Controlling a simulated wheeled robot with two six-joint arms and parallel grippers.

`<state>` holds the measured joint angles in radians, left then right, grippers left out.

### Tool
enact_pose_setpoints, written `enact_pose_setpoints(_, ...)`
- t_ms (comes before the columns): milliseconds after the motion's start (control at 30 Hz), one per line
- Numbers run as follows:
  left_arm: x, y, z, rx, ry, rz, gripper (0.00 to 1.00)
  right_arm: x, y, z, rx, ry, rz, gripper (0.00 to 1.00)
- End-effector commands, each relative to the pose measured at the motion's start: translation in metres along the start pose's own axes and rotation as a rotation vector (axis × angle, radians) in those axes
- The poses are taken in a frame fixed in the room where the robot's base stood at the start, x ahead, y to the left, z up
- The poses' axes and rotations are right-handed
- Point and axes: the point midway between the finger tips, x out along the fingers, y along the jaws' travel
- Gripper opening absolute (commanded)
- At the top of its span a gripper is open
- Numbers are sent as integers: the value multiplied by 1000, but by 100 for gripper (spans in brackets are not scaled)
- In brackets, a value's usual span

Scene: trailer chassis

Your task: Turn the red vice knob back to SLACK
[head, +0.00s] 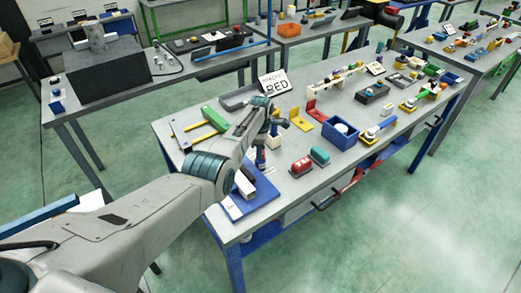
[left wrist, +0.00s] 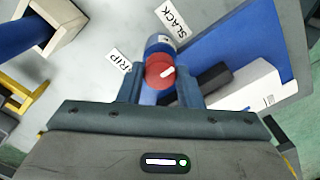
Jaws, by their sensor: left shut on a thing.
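The red vice knob (left wrist: 160,72) sits between the two fingers of my left gripper (left wrist: 160,88) in the left wrist view. The fingers are shut on it. A short white mark on the knob's face points to the upper right. The SLACK label (left wrist: 171,18) lies above the knob, and a label reading "RIP" (left wrist: 119,60), its first letter hidden, lies to its left. The blue vice base (left wrist: 236,45) and a white block (left wrist: 245,88) are on the right. In the head view my left gripper (head: 262,150) reaches down beside the blue base (head: 238,209); the knob is mostly hidden there.
A red object (head: 301,166) and a teal object (head: 320,155) lie to the right on the grey bench. A blue bin (head: 341,138) stands beyond them. The bench's front edge is close to the vice.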

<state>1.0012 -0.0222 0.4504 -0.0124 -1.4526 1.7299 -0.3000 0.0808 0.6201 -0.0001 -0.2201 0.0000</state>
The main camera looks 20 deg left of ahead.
Motion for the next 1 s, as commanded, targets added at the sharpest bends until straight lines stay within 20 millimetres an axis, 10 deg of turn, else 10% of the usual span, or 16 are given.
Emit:
enact_pose_setpoints(100, -4, 3, 0, -1, 0, 8, 9, 0, 0, 0, 0, 0, 0, 54)
enact_pose_setpoints(133, -4, 3, 0, -1, -1, 8, 38, 0, 0, 0, 0, 0, 0, 54)
enact_pose_setpoints(233, -3, 2, 0, 0, -1, 6, 54, 0, -1, 0, 0, 0, -1, 54)
enact_pose_setpoints(633, -8, 1, 0, 1, -1, 4, 54, 0, -2, 0, 1, 0, -2, 54)
enact_pose_setpoints(1000, -67, 2, 0, 1, -1, 9, 54, 16, -3, 2, 1, 0, -2, 54)
